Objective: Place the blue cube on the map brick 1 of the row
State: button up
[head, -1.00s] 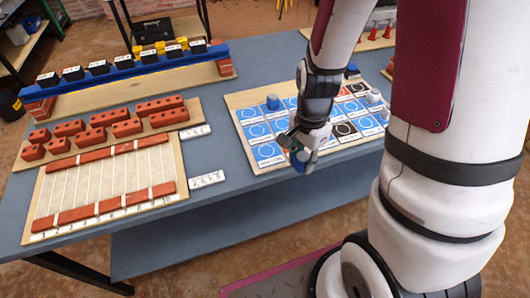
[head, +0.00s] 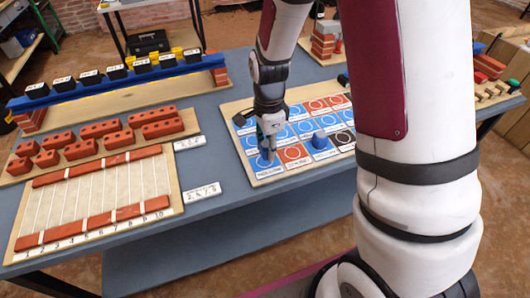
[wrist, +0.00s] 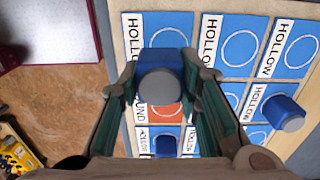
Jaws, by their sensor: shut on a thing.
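My gripper (head: 268,130) is shut on a blue cube (wrist: 161,78), held between its two fingers in the wrist view. The gripper points down over the front left part of the map board (head: 235,108). In the wrist view the cube covers part of a red card (wrist: 160,112) and the lower edge of a blue card with a white ring (wrist: 168,30). I cannot tell whether the cube touches the board. Another blue piece (head: 320,142) stands on the board, right of the gripper. In the wrist view, blue pieces stand at the right (wrist: 283,112) and below the held cube (wrist: 166,147).
Several red bricks (head: 100,130) lie on a wooden board at the left, behind a numbered rack (head: 95,200). A blue beam (head: 120,80) with black blocks stands behind. Small white tags (head: 203,191) lie on the table. My arm hides the board's right part.

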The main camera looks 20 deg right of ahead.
aim_at(265, 154)
jog(key=shift+w+a+f, duration=0.1)
jog(key=shift+w+a, duration=0.1)
jog(key=shift+w, duration=0.35)
jog(key=shift+f, duration=1.7)
jog(key=shift+f, duration=0.15)
jog(key=o, duration=1.2)
